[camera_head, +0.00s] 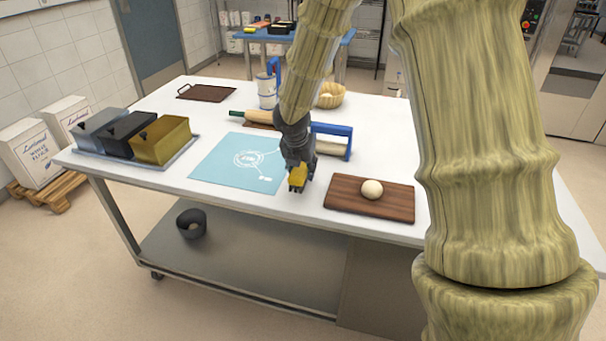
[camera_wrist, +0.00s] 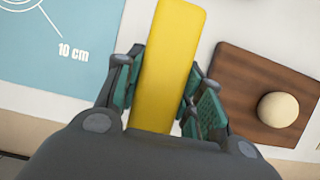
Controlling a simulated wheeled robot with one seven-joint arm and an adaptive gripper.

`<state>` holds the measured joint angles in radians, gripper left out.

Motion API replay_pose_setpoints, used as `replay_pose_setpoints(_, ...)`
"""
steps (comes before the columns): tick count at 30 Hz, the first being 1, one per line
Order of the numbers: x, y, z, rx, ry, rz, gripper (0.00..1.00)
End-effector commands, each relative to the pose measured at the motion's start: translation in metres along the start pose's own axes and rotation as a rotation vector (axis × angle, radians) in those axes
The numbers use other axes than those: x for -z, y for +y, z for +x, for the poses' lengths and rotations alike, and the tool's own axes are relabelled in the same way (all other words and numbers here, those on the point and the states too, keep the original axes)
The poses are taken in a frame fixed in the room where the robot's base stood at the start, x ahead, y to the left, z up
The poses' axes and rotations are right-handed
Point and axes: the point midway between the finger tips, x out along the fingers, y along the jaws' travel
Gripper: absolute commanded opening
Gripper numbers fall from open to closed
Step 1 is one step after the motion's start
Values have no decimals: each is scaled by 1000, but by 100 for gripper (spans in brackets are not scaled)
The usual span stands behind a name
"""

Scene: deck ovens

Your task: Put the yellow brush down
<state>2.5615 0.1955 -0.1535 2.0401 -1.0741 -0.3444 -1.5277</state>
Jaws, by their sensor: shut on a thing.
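The yellow brush (camera_wrist: 165,60) is held in my gripper (camera_wrist: 160,95), its yellow body running up between the two fingers in the wrist view. The brush is between the blue mat (camera_head: 215,170) and the wooden board (camera_head: 345,205). I cannot tell whether the brush touches the table. The rest of the brush is hidden by my gripper.
A dough ball (camera_head: 372,189) sits on the wooden board. Several loaf tins stand on a tray (camera_head: 150,182) at the left. A rolling pin (camera_head: 245,117), a blue-handled tool (camera_head: 332,129), a white canister (camera_head: 267,92) and a basket (camera_head: 331,97) are behind.

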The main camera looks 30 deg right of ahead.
Motion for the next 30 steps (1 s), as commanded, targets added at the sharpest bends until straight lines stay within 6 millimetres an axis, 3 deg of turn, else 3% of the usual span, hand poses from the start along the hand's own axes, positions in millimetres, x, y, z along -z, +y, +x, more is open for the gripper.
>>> replay_pose_setpoints(6, -10, 0, 6, 1, 0, 0, 12)
replay_pose_setpoints(15, 4, 0, 36, 1, -1, -1, 12)
replay_pose_setpoints(26, 6, 0, 39, 0, 0, -1, 12)
replay_pose_setpoints(27, 6, 0, 39, 0, 0, -1, 42)
replay_pose_setpoints(30, 6, 0, 39, 0, 0, -1, 60)
